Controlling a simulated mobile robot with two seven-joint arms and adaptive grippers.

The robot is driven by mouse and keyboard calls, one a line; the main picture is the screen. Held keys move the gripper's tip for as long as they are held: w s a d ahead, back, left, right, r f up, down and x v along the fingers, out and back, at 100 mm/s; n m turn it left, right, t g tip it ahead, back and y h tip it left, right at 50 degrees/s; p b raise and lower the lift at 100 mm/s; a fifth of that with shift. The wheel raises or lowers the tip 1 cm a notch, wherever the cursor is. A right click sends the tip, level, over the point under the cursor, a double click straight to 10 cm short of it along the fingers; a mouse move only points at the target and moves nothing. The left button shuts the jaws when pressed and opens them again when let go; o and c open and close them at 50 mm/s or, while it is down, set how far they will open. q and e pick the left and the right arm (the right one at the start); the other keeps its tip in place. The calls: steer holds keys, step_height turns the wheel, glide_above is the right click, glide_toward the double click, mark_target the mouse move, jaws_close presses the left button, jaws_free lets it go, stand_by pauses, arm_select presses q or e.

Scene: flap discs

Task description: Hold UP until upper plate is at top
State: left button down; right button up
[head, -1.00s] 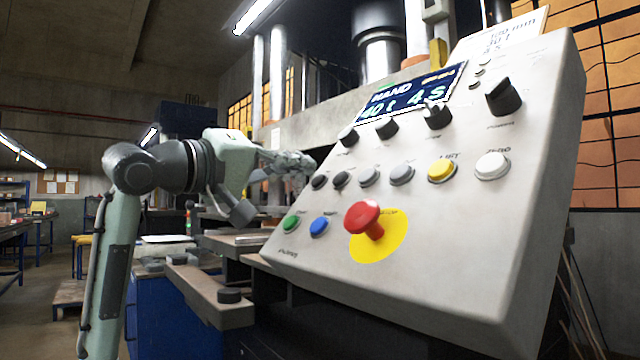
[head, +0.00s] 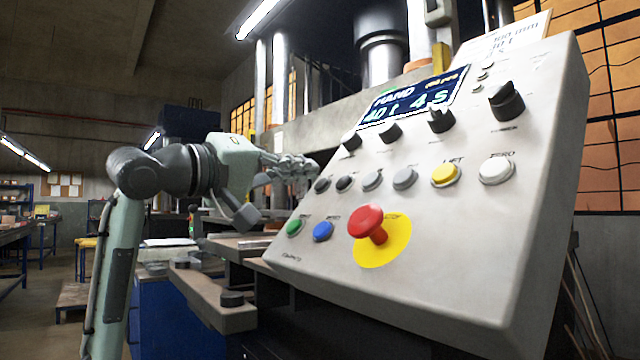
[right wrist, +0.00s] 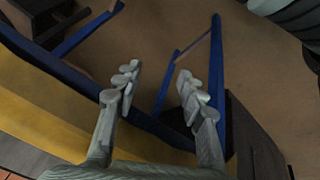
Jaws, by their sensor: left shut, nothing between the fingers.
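The slanted control panel (head: 450,240) fills the right of the head view. My left gripper (head: 314,172) is shut and empty, its fingertips at the panel's left edge, just above the dark leftmost button (head: 322,185) of the upper button row. I cannot tell whether they touch or press it. The button labels there are too small to read, so I cannot tell which is UP. Behind the panel are the press's steel ram (head: 382,55) and grey crossbeam (head: 330,110); which part is the upper plate is unclear. My right gripper (right wrist: 156,78) is open and empty in the right wrist view.
The panel carries a lit display (head: 415,98), black knobs, a yellow LIFT button (head: 446,175), a white ZERO button (head: 496,170), green and blue buttons and a red mushroom button (head: 367,224). A brown ledge (head: 215,300) juts out below my left arm.

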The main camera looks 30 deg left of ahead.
arm_select(q)
steer(key=shift+w, duration=0.1)
stand_by(0.3)
steer(key=shift+w+d+f, duration=0.15)
steer(key=shift+w+f, duration=0.05)
steer(key=shift+f, duration=0.05)
steer(key=shift+w+d+f, duration=0.15)
steer(key=shift+w+f, duration=0.2)
stand_by(2.1)
steer(key=shift+r, duration=0.1)
stand_by(3.5)
steer(key=shift+s+a+r+p, duration=0.3)
steer(key=shift+s+r+p, duration=0.1)
steer(key=shift+s+r, duration=0.15)
steer(key=shift+s, duration=0.1)
steer(key=shift+s+a+r+p, duration=0.15)
steer(key=shift+s+r+p, duration=0.15)
steer(key=shift+r, duration=0.05)
steer(key=s+r, duration=0.1)
steer(key=s+a+r+p, duration=0.1)
steer(key=s, duration=0.1)
steer(key=shift+r, duration=0.25)
